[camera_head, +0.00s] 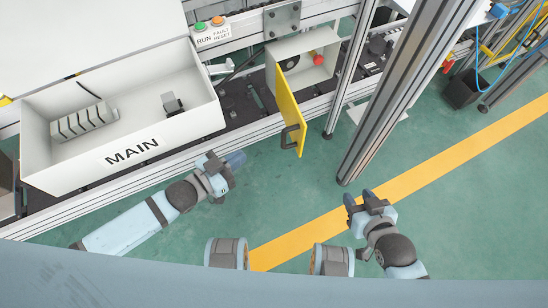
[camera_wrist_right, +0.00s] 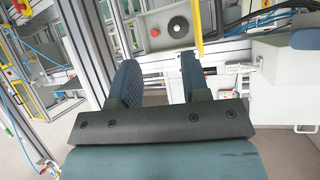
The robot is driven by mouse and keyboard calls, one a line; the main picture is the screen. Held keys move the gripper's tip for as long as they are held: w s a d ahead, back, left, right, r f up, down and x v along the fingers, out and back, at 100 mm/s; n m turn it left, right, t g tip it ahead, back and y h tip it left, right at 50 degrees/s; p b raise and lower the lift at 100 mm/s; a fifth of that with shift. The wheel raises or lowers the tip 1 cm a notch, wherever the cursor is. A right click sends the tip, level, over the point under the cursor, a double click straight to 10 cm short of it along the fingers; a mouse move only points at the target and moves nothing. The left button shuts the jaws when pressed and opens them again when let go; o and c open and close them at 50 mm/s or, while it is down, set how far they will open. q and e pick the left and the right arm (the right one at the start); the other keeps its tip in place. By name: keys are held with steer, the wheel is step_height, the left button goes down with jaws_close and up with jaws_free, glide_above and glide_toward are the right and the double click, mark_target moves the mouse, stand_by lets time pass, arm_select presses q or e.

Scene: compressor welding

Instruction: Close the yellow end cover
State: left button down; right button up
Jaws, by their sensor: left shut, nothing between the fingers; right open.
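The yellow end cover (camera_head: 288,110) stands open at the near side of a white box (camera_head: 305,44), swung out toward me. Its dark handle (camera_head: 291,136) is on the outer end. In the right wrist view the cover (camera_wrist_right: 199,28) shows as a thin edge-on strip. My left gripper (camera_head: 237,159) is shut and empty, left of the handle and apart from it. My right gripper (camera_head: 361,198) is open and empty, right of and nearer than the cover, not touching it. Its two fingers (camera_wrist_right: 158,78) show spread in the right wrist view.
A large white box marked MAIN (camera_head: 133,151) stands left on the line frame. An aluminium post (camera_head: 385,95) rises just right of the cover and above my right gripper. A red knob (camera_head: 317,58) sits in the white box. Green floor with a yellow stripe (camera_head: 440,165) is clear in front.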

arm_select(q)
steer(key=w+a+f+m+g+h+b, duration=0.2)
steer(key=a+f+m+h+b, duration=0.1)
steer(key=f+b, duration=0.4)
steer(key=f+x, duration=0.1)
steer(key=x, duration=1.2)
steer(key=shift+d+f+b, duration=0.2)
steer(key=shift+d+b, duration=0.05)
steer(key=shift+b, duration=0.15)
arm_select(e)
steer(key=shift+t, duration=0.3)
steer(key=f, duration=0.3)
steer(key=a+f, duration=0.1)
steer(key=f, duration=0.1)
steer(key=shift+w+f, duration=0.25)
steer(key=shift+f, duration=0.1)
arm_select(q)
steer(key=shift+d+n+y, duration=0.2)
steer(key=shift+n+y, duration=0.1)
arm_select(e)
steer(key=shift+d+y, duration=0.15)
steer(key=shift+y, duration=0.15)
